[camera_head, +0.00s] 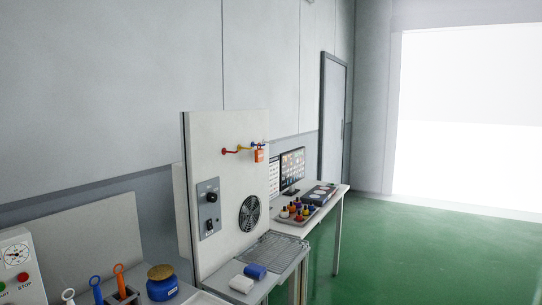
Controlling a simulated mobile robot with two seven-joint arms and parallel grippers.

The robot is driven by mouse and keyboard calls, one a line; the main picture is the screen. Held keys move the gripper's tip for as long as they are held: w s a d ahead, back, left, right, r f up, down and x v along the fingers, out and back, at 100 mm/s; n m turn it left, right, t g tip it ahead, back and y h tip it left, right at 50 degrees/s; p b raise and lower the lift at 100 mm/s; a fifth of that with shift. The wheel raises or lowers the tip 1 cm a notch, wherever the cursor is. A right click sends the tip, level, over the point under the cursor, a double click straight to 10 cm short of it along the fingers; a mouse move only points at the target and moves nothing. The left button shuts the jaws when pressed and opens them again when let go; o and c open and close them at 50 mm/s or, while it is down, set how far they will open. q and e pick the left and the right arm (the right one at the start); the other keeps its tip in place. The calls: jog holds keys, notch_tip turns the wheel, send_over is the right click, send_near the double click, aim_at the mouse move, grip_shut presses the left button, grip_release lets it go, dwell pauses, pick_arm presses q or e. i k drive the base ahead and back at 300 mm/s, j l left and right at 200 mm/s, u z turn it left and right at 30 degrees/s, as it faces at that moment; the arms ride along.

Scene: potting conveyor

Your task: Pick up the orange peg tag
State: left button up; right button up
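An orange tag (259,155) hangs at the upper right of a tall pale panel (230,190), below a blue hook or peg (257,145). A yellow peg (240,149) and a red peg (225,151) stick out to its left. The tag is small, and I cannot make out any marking on it or exactly how it hangs. Neither of my grippers is in view.
The panel carries a switch box (208,207) and a round fan grille (249,214). A bench holds a wire rack (274,249), a blue roll (255,271) and a white roll (241,284). A blue jar (162,288) stands lower left. Green floor (430,250) is clear at right.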

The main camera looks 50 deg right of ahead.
aim_at(259, 152)
jog(key=l, duration=0.5)
jog(key=i+l+z, duration=0.1)
jog(key=l, duration=0.35)
jog(key=i+l, duration=0.1)
jog(key=l, duration=0.4)
jog(key=i+l+z, duration=0.15)
jog(key=l, duration=0.8)
jog(key=i+l+z, duration=0.1)
jog(key=l, duration=0.35)
jog(key=i+l, duration=0.2)
jog(key=l, duration=0.25)
jog(key=i+l+z, duration=0.1)
jog(key=l, duration=0.35)
